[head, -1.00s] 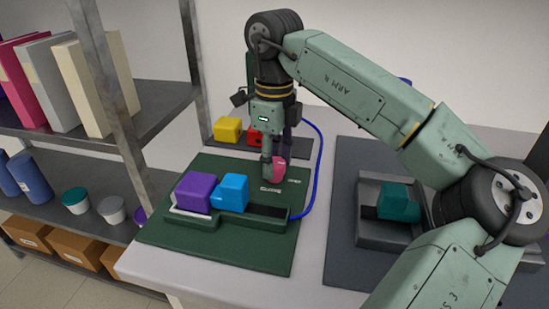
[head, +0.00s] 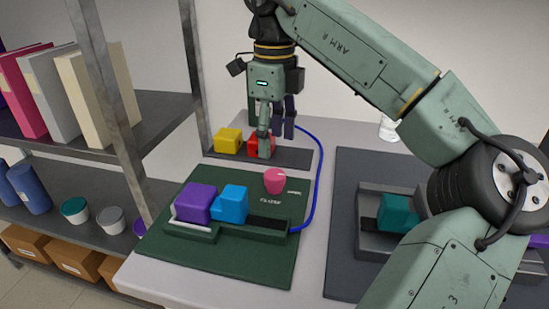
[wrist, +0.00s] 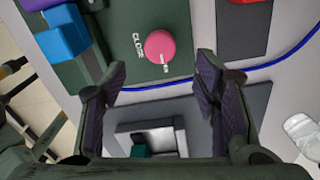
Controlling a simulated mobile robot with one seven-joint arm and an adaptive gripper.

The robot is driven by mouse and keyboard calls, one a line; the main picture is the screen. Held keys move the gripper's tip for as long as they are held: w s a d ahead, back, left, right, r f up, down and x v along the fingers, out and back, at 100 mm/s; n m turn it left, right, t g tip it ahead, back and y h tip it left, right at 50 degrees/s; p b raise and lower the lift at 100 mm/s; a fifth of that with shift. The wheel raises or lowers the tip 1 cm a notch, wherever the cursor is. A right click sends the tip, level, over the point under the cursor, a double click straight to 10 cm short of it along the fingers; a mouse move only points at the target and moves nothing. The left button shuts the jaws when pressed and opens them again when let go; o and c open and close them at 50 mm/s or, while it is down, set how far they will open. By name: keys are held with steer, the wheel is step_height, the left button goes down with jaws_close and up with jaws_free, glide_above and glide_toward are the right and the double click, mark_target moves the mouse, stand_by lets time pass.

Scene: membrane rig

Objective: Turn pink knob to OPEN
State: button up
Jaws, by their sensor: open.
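The pink knob (head: 274,182) stands on the green board (head: 238,258), with the word CLOSE in front of it and a second, hard-to-read label to its right. A small pale mark shows on the right of its top. In the wrist view the knob (wrist: 160,46) is beyond the fingertips, with a small white mark at its lower edge. I cannot tell for sure if that mark is a pointer or a label. My gripper (head: 276,142) is open and empty, above and behind the knob and clear of it. It also shows in the wrist view (wrist: 160,85).
A purple block (head: 195,203) and a blue block (head: 230,205) sit on a slide track on the green board. Yellow (head: 228,140) and red (head: 257,142) blocks stand behind. A blue cable (head: 319,170) runs along the right. A teal block (head: 398,214) sits in a grey fixture.

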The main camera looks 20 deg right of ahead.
step_height(320, 180, up, 4)
steer(key=shift+f, duration=0.1)
stand_by(0.5)
